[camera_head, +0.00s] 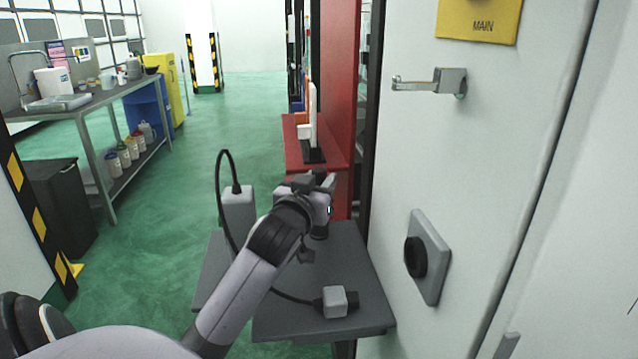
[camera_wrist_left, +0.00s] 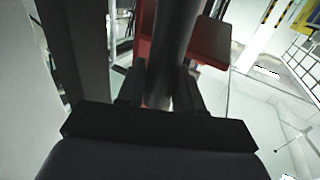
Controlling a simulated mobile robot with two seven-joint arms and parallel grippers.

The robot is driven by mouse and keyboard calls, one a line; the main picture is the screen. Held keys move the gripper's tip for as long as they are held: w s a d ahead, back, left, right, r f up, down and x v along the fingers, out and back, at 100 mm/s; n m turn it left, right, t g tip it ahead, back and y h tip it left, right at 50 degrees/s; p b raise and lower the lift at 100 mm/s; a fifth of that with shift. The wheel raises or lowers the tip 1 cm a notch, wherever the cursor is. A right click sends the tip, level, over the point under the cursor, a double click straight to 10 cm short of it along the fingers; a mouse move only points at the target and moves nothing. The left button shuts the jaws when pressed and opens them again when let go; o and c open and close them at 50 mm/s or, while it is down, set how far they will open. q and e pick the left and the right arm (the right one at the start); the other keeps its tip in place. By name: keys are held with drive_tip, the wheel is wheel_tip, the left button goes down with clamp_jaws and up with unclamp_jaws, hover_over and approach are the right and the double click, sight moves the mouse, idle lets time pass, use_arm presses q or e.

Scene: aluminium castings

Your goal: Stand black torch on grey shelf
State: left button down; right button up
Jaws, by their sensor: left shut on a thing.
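The black torch (camera_wrist_left: 174,45) is a dark cylinder between the two fingers of my left gripper (camera_wrist_left: 160,88) in the left wrist view. In the head view my left gripper (camera_head: 318,186) is over the back part of the grey shelf (camera_head: 350,258), shut on the torch. A short dark round end of the torch (camera_head: 320,231) shows below the gripper, close to the shelf top. I cannot tell whether it touches the shelf. My gripper and wrist hide most of the torch in the head view. My right gripper is not in view.
A grey box (camera_head: 238,208) with a looped black cable stands at the shelf's left; a small grey block (camera_head: 337,301) lies near its front. A white cabinet wall (camera_head: 440,160) with a hook (camera_head: 430,84) is close on the right. A red table (camera_head: 330,152) is behind.

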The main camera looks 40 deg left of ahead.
use_arm(q)
drive_tip(key=shift+f, duration=0.1)
drive_tip(key=c, duration=0.7)
unclamp_jaws()
drive_tip(key=shift+c, duration=0.2)
drive_tip(key=shift+s, duration=0.1)
drive_tip(key=p+v, duration=0.1)
drive_tip(key=v, duration=1)
drive_tip(key=shift+s+d, duration=0.2)
drive_tip(key=shift+s, duration=0.15)
drive_tip(key=shift+d, duration=0.1)
